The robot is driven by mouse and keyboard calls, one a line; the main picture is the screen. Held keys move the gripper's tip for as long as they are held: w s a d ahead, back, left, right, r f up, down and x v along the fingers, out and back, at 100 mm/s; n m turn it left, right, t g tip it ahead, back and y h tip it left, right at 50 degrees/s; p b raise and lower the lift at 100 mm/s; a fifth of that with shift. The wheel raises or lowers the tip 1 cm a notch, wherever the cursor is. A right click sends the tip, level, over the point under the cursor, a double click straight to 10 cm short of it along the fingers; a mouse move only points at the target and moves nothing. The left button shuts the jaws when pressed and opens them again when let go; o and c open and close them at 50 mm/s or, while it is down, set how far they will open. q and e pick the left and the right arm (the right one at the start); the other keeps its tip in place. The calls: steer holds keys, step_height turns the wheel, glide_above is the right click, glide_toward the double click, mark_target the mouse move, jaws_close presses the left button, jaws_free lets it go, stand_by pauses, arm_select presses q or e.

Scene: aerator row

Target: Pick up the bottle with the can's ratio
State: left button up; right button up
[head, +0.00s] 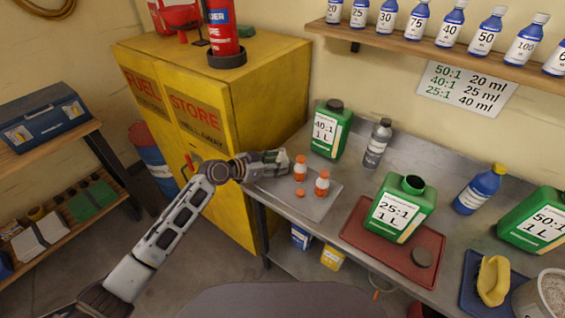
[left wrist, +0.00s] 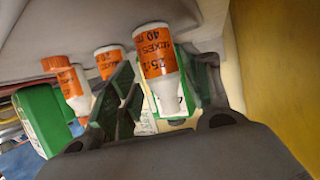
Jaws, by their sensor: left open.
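A green can labelled 25:1 (head: 400,208) stands open-mouthed on a red tray (head: 352,234), with a dark round cap (head: 423,257) beside it. Small white bottles with orange bands, including one (head: 300,171) and another (head: 322,185), stand on a grey tray (head: 318,210) at the bench's left end. My left gripper (head: 284,162) is open beside them. Two more bottles, one (left wrist: 110,62) and another (left wrist: 68,85), are further left. My right gripper is not visible.
A green 40:1 can (head: 331,130) and a grey bottle (head: 378,143) stand behind the tray. A blue bottle (head: 480,189) and a green 50:1 can (head: 540,220) are to the right. The yellow cabinet (head: 235,110) is close behind my left arm.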

mark_target(282, 160)
arm_select(q)
steer(key=shift+x, duration=1.2)
steer(key=shift+w+d+f, duration=0.2)
steer(key=shift+w+d, duration=0.05)
steer(key=shift+w, duration=0.05)
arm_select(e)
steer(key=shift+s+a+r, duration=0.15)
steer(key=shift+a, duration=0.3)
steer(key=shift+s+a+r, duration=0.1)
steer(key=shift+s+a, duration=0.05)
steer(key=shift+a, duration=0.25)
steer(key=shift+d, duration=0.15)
arm_select(q)
steer(key=c, duration=0.7)
steer(key=shift+c, duration=0.6)
steer(key=shift+r, duration=0.25)
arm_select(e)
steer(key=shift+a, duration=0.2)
